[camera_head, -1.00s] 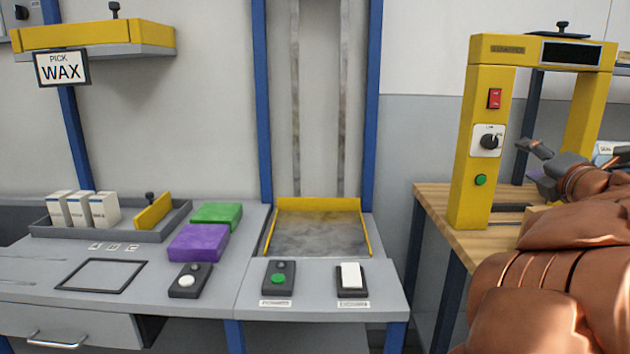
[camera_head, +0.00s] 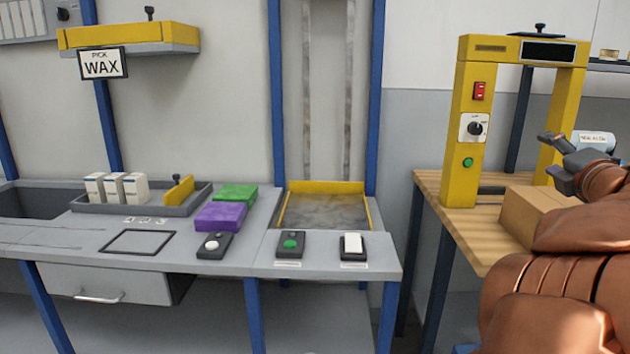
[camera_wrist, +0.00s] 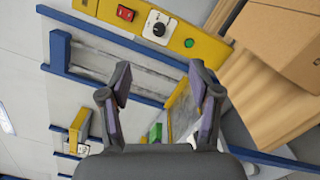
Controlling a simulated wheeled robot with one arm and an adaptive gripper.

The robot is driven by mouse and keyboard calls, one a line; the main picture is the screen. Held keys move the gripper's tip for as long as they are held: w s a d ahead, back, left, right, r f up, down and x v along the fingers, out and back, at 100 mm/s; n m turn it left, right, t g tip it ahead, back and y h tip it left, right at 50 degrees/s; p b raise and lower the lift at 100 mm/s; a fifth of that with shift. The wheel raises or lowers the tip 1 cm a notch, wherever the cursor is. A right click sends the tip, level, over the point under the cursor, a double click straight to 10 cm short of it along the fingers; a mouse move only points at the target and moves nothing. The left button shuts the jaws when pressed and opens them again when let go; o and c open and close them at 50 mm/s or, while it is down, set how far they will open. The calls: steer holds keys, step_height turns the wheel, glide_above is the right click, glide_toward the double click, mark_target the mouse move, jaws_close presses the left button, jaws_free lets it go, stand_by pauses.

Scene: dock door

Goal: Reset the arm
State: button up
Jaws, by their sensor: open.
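My arm (camera_head: 570,250) reaches in from the right side of the head view, its brown links in the lower right corner. My gripper (camera_head: 562,160) is at its end, to the right of the yellow scanner arch (camera_head: 470,120) and above a cardboard box (camera_head: 525,212). In the wrist view my gripper (camera_wrist: 160,95) has its two fingers spread apart with nothing between them. That view is tilted, with the scanner's yellow post (camera_wrist: 165,28) along the top and the cardboard box (camera_wrist: 285,40) at the upper right.
A wooden table (camera_head: 440,190) carries the scanner and box. A grey bench (camera_head: 75,240) at left holds a tray (camera_head: 150,208) of white boxes, a green block (camera_head: 236,193), a purple block (camera_head: 220,216) and button boxes. A yellow-edged lift platform (camera_head: 325,212) stands behind the buttons.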

steer(key=s+d+f+m+g+h, duration=0.3)
steer(key=s+f+m+g+h, duration=0.3)
steer(key=m, duration=0.8)
steer(key=s+a+f+m+g+y, duration=0.1)
steer(key=s+a+f+m+g, duration=0.15)
steer(key=f, duration=0.45)
steer(key=s+a+f+m+g, duration=0.2)
steer(key=a+f+m, duration=0.1)
steer(key=f, duration=0.4)
steer(key=s+a+f+m+g+y, duration=0.1)
steer(key=s+a+f+g+y, duration=0.25)
steer(key=s+a+f, duration=0.45)
steer(key=s+a+f+m+g+y, duration=0.1)
steer(key=s+a+f+g+y, duration=0.25)
steer(key=s+a+f, duration=0.55)
steer(key=s+a+g, duration=0.3)
steer(key=s+a, duration=0.4)
steer(key=a, duration=0.2)
step_height(320, 180, up, 23)
steer(key=s+p, duration=0.1)
steer(key=p, duration=2)
steer(key=shift+d+y, duration=0.2)
steer(key=shift+y, duration=0.2)
